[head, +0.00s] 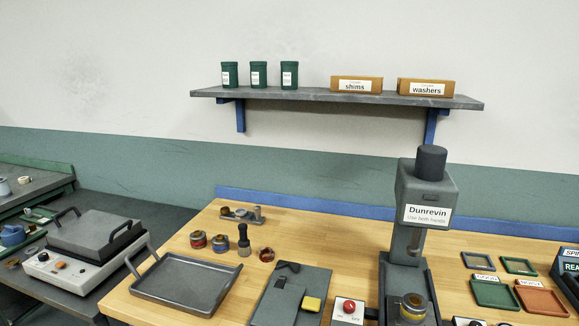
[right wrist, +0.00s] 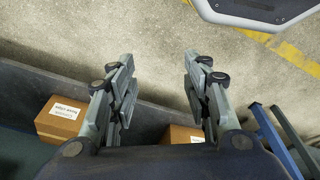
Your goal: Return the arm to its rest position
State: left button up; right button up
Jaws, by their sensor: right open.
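My right gripper (right wrist: 158,85) shows in the right wrist view with its two fingers wide apart and nothing between them. It hangs over the concrete floor, beside a dark shelf or bench edge with cardboard boxes. It does not show in the head view. My left gripper is in neither view. In the head view the wooden bench holds the Dunrevin press (head: 426,215), with a ring-like part (head: 412,305) at its base. No arm of mine is over the bench.
A grey tray (head: 150,283), small ring parts (head: 198,239) and a red-button box (head: 348,309) stand on the bench. Green (head: 495,294) and orange (head: 542,300) trays lie at right. In the wrist view, a cardboard box (right wrist: 60,118) is at left and blue bars (right wrist: 272,137) at right.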

jog(key=s+d+f+g+b, duration=0.1)
jog(key=s+d+f+b, duration=0.1)
jog(key=s+f, duration=1.2)
notch_tip(320, 180, down, 2)
jog(key=shift+s+d+f+b, duration=0.1)
jog(key=shift+s+d+b, duration=0.3)
jog(key=shift+b, duration=0.3)
